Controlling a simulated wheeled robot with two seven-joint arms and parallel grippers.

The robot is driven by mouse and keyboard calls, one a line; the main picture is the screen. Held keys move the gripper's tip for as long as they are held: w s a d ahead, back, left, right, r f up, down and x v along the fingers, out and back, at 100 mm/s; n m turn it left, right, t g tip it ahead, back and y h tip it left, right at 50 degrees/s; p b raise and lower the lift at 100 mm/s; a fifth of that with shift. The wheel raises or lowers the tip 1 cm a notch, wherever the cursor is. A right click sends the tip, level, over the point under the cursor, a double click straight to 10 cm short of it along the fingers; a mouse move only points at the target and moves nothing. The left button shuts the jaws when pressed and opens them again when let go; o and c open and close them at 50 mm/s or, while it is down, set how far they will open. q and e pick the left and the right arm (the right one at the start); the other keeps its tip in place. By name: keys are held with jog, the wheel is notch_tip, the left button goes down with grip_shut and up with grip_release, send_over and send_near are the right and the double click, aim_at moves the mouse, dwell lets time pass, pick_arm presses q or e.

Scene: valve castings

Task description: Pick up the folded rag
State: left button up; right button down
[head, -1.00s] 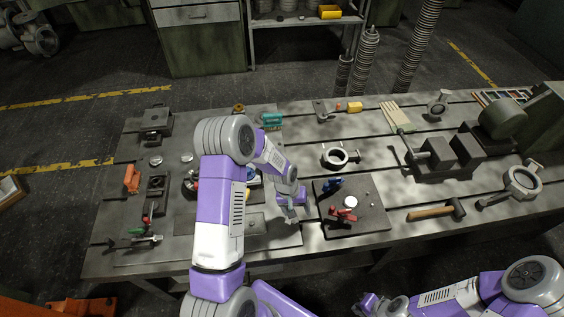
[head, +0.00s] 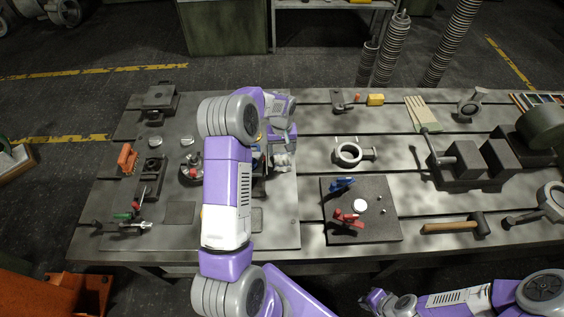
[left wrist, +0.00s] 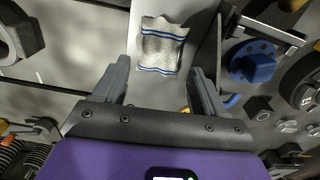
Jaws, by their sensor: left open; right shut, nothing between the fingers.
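The folded rag (left wrist: 163,46) is pale grey-white with blue stripes. In the left wrist view it lies flat on the metal surface, just ahead of my left gripper's fingertips and roughly centred between them. My left gripper (left wrist: 158,74) is open with nothing between its fingers. In the head view the left gripper (head: 283,160) is over the middle-left of the bench, and my left arm hides much of what is around it; I cannot clearly make out the rag there. My right gripper (head: 374,300) is shut and empty, low in front of the bench.
In the left wrist view a blue round part (left wrist: 254,62) lies to the right of the rag, near several nuts. In the head view a ring-shaped casting (head: 348,154) and a dark plate (head: 385,228) with red and blue clamps lie right of the left gripper.

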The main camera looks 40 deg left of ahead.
aim_at(282, 159)
pick_arm(q)
notch_tip(282, 159, down, 6)
jog(key=shift+r+b, duration=0.15)
jog(key=shift+b, duration=0.4)
jog(key=c, duration=0.8)
notch_tip(282, 159, up, 18)
jog(key=p, duration=0.3)
jog(key=shift+r+p, duration=0.1)
jog(key=shift+p, duration=0.2)
